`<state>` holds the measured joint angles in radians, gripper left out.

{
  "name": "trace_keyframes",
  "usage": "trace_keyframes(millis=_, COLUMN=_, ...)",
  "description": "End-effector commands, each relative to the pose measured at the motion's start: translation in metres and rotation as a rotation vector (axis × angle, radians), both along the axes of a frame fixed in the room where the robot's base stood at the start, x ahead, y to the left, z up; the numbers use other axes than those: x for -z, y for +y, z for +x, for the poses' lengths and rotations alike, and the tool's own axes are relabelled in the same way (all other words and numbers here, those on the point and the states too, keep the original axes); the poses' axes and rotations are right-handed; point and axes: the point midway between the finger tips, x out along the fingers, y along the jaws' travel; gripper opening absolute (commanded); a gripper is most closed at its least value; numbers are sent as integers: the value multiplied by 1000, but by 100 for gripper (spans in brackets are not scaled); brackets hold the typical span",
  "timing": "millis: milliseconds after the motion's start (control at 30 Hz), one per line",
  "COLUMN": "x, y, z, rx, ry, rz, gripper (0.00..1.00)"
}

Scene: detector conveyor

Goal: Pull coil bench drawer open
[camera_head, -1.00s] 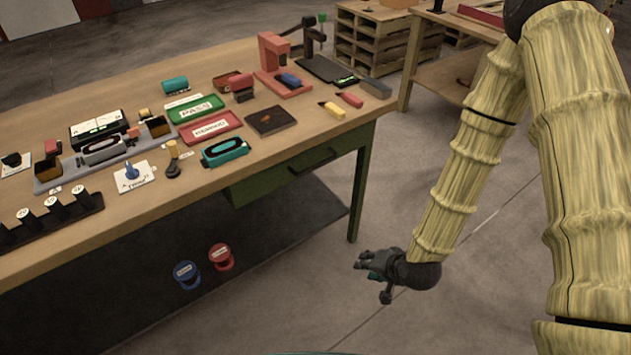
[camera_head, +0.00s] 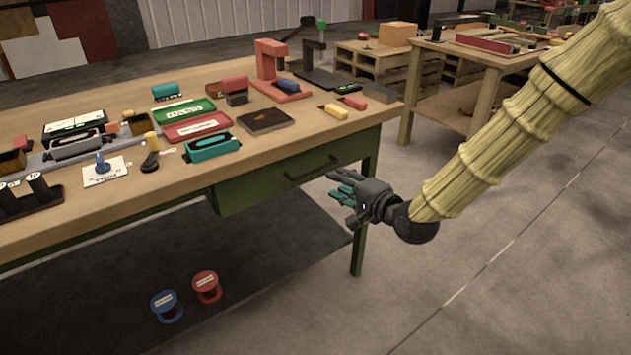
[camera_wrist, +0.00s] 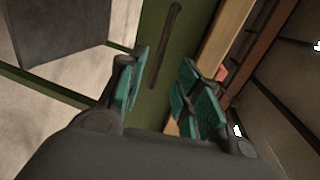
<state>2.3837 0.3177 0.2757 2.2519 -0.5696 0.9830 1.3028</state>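The coil bench drawer has a green front (camera_head: 265,187) under the wooden bench top, and it looks shut. Its dark bar handle (camera_head: 312,168) runs along the front near the top edge. My gripper (camera_head: 340,187) is in front of the drawer, just right of and below the handle in the head view. In the wrist view, the teal-padded fingers of my gripper (camera_wrist: 160,90) are spread apart with nothing between them. The handle (camera_wrist: 165,45) lies ahead, beyond the gap between the fingertips, apart from them. The green drawer front (camera_wrist: 150,100) is behind it.
The bench top (camera_head: 270,150) carries trays, a red press (camera_head: 275,70), coils and small blocks. A blue spool (camera_head: 166,306) and a red spool (camera_head: 207,287) are under the bench. A bench leg (camera_head: 362,215) stands close by my gripper. The floor at right is clear.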

Motion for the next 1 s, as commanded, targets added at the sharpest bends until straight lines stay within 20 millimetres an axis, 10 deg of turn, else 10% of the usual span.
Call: trace_keyframes(millis=1000, x=21, y=62, z=85, rx=0, ry=0, rz=3, gripper=34)
